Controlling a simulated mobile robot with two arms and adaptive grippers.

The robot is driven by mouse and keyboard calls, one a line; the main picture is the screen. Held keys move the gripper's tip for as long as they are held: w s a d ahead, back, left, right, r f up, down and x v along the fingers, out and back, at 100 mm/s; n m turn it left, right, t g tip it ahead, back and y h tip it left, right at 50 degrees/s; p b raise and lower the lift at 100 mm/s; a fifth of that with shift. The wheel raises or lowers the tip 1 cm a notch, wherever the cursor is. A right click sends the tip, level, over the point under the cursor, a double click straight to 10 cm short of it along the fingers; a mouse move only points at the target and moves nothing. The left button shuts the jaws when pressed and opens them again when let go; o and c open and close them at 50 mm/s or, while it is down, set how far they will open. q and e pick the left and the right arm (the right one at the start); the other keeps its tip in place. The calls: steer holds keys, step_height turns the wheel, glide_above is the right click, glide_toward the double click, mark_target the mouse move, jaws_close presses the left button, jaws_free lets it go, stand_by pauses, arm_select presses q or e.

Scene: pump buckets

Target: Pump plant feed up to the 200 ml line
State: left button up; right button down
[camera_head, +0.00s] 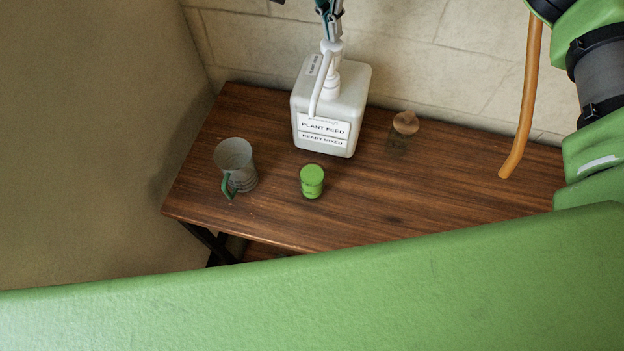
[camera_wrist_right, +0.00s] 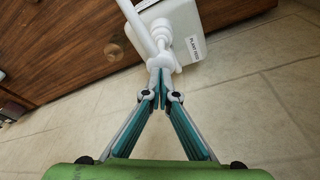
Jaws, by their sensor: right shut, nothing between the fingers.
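The white plant feed bottle (camera_head: 357,86) stands upright on the table, its label facing front. Its white pump head (camera_head: 332,47) is on top, with a spout tube hanging down the front. The pump head also shows in the right wrist view (camera_wrist_right: 161,61). My right gripper (camera_head: 331,34) is shut and empty, with its fingertips at the pump head; I cannot tell whether they touch it. The fingers also show in the wrist view (camera_wrist_right: 165,85). A grey measuring jug (camera_head: 235,157) with a green handle stands left of the bottle, apart from the spout. Its lines and level are unreadable. My left gripper is out of view.
A small green cup-like container (camera_head: 312,178) stands in front of the bottle. A dark glass jar with a brown stopper (camera_head: 405,123) stands to its right. The wooden table (camera_head: 470,190) is clear at right. An orange curved tube (camera_head: 525,110) hangs at the right.

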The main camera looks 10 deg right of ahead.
steer(key=p+v, duration=0.2)
steer(key=v, duration=0.1)
steer(key=d+p+v, duration=0.1)
steer(key=v, duration=0.1)
steer(key=shift+w+r, duration=0.15)
steer(key=shift+w, duration=0.2)
stand_by(0.3)
